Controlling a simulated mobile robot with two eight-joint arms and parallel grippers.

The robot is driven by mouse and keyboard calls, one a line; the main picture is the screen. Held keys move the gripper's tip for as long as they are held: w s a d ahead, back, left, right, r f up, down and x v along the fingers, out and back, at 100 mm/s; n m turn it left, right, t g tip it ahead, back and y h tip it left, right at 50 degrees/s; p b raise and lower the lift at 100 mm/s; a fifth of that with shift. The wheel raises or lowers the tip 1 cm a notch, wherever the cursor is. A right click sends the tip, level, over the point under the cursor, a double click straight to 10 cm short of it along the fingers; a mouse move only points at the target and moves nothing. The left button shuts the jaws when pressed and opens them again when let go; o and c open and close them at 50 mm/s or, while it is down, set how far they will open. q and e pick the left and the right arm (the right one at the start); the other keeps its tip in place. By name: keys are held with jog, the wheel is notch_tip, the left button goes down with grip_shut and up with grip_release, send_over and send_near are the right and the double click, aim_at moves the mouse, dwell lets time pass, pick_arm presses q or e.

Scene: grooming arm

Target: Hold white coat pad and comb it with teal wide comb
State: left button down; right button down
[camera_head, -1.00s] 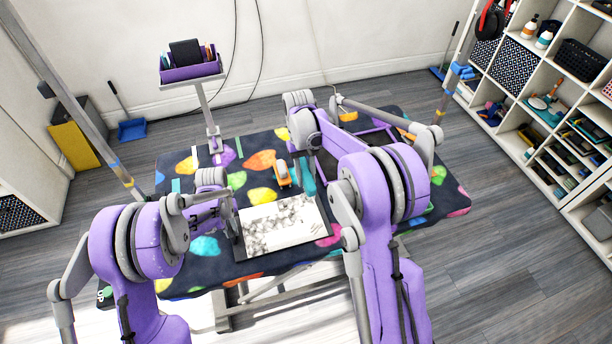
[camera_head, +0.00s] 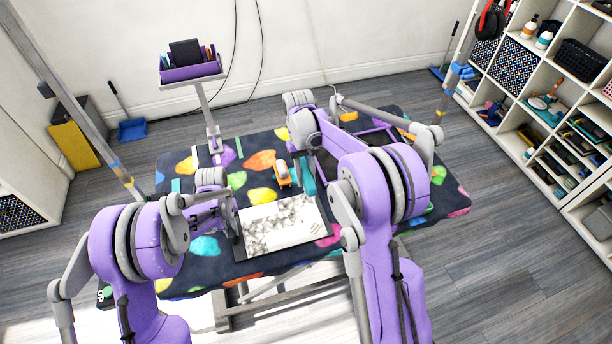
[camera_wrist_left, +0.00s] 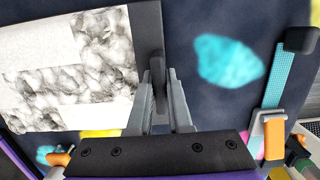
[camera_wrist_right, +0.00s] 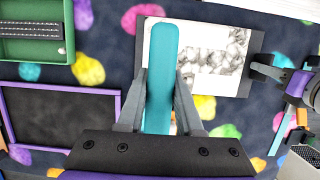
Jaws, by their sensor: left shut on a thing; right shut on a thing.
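The white coat pad (camera_head: 262,236), with dark tangled-looking patches and a dark border, lies on the patterned table. It also shows in the left wrist view (camera_wrist_left: 40,40) and right wrist view (camera_wrist_right: 205,85). My left gripper (camera_head: 236,222) is shut on the pad's dark edge, seen close in the left wrist view (camera_wrist_left: 160,85). My right gripper (camera_wrist_right: 161,85) is shut on the teal wide comb (camera_wrist_right: 163,60). In the head view the comb (camera_head: 308,182) shows by the pad's far right corner. The comb overlaps the pad's edge in the right wrist view; contact cannot be told.
An orange-and-white brush (camera_head: 284,174) lies just behind the pad. A green tray (camera_wrist_right: 35,45) and a purple-framed black tray (camera_wrist_right: 60,115) are on the table beside my right gripper. A purple caddy (camera_head: 190,70) stands behind the table. Shelves (camera_head: 560,100) are far right.

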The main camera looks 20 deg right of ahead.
dwell(0.4)
jog(key=shift+g, duration=0.6)
jog(key=shift+w+d+f, duration=0.1)
jog(key=shift+d+f, duration=0.35)
jog(key=shift+f, duration=1.2)
jog(key=shift+d+f, duration=0.4)
jog(key=shift+f, duration=1.3)
jog(key=shift+w+d+f, duration=0.1)
jog(key=shift+d+f, duration=0.35)
jog(key=shift+f, duration=1.2)
jog(key=shift+s+f, duration=0.1)
jog(key=shift+f, duration=0.85)
jog(key=shift+a, duration=3.9)
jog(key=a, duration=0.8)
jog(key=shift+f, duration=0.1)
jog(key=shift+d, duration=0.1)
